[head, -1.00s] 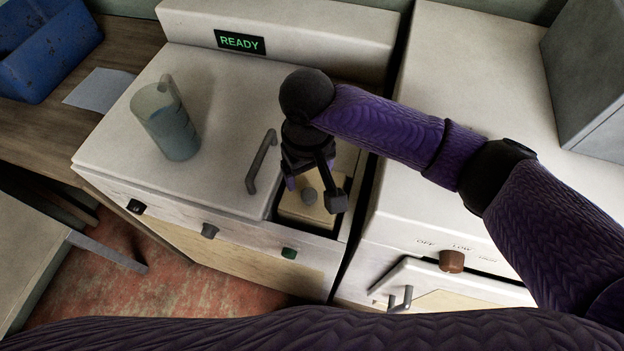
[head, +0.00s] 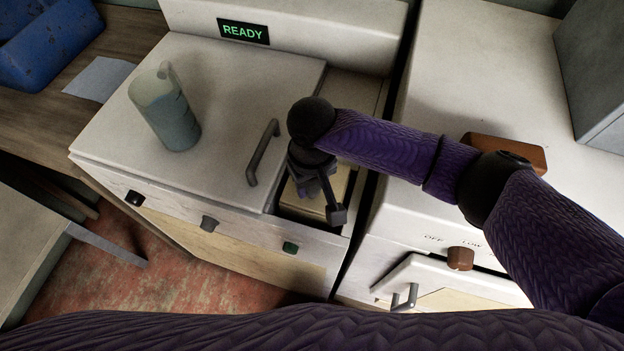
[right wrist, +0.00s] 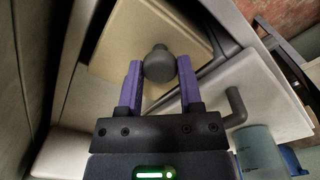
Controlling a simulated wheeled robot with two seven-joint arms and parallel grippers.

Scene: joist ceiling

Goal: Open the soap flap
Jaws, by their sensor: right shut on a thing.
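The soap flap (head: 345,182) is a cream panel set in a dark-edged recess at the right of the white machine's top. Its round grey knob (right wrist: 160,62) shows in the right wrist view. In the head view my right gripper (head: 328,206) covers the knob. In the right wrist view the two purple fingers of my right gripper (right wrist: 159,84) are shut on the knob from both sides. I cannot tell whether the flap is tilted up. My left gripper is out of view.
A grey bar handle (head: 263,153) stands on the machine's lid (head: 225,105), close left of the gripper. A translucent jug (head: 166,110) stands further left. A lit READY display (head: 243,31) is at the back. A stove with a brown knob (head: 460,258) adjoins on the right.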

